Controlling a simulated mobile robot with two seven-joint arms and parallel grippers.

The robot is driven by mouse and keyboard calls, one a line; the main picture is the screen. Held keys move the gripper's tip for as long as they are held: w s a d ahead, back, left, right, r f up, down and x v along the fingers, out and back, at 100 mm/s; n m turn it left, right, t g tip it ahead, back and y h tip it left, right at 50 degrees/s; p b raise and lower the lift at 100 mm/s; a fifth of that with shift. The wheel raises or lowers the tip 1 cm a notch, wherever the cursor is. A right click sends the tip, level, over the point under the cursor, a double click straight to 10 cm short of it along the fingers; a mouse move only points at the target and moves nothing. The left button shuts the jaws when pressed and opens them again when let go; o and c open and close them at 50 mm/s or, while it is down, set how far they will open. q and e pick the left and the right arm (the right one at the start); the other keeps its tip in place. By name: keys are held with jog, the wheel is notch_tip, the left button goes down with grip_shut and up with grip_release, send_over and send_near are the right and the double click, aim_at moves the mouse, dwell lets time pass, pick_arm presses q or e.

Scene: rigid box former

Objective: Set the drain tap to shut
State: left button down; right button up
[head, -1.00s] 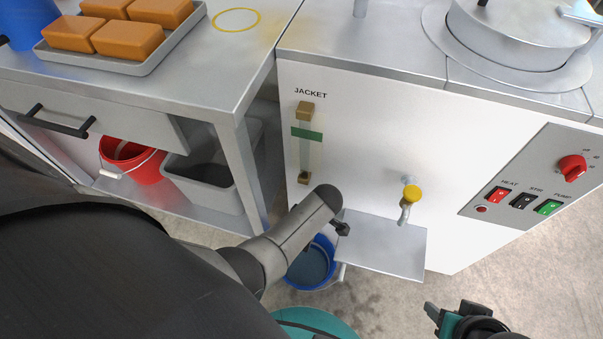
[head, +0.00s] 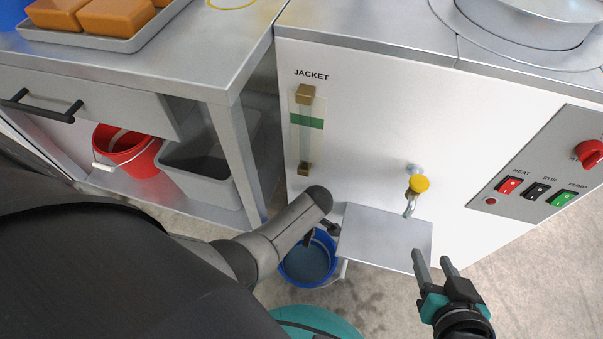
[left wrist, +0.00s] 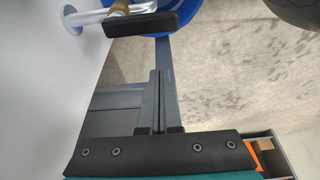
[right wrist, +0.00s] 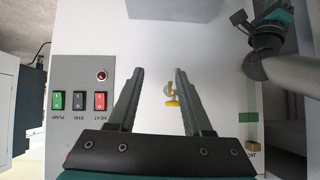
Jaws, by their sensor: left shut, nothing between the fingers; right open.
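A tap with a brass and chrome body and a black lever (left wrist: 143,24) shows at the top of the left wrist view, above the blue bucket; no label on it is visible. The lever lies roughly along its pipe. My left gripper (left wrist: 157,73) is shut and empty, its tips apart from the lever in the picture. In the head view the left arm's end hides much of this spot. A second tap with a yellow knob (head: 419,184) is on the white panel. My right gripper (head: 432,255) is open and empty, below and right of that knob and in front of the panel.
A metal shelf plate (head: 385,238) juts out under the yellow-knobbed tap. The blue bucket (head: 307,262) stands on the floor. Switches (head: 538,191) and a red dial are at right. A bench (head: 150,75) with a tray, a red bucket and a grey bin is at left.

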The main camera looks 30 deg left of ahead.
pick_arm(q)
jog(key=shift+w+d+f+b, duration=0.15)
jog(key=shift+d+b, duration=0.15)
jog(key=shift+d, duration=0.3)
jog(key=shift+w+d+f+b, duration=0.15)
jog(key=shift+d+b, duration=0.2)
jog(key=shift+d, duration=0.3)
jog(key=shift+w+d+b, duration=0.15)
jog(key=shift+d+b, duration=0.15)
jog(key=shift+d, duration=0.3)
pick_arm(e)
jog(key=shift+w+a+r+t+y, duration=0.15)
jog(key=shift+a+r+t+y, duration=0.15)
jog(key=shift+a+t, duration=0.3)
jog(key=shift+w+a+r+t+y, duration=0.1)
jog(key=shift+a+r+t+y, duration=0.1)
jog(key=shift+a+t+y, duration=0.3)
jog(key=shift+w+a+r+t+y, duration=0.15)
jog(key=shift+a+r+t+y, duration=0.1)
jog(key=shift+a+t, duration=0.45)
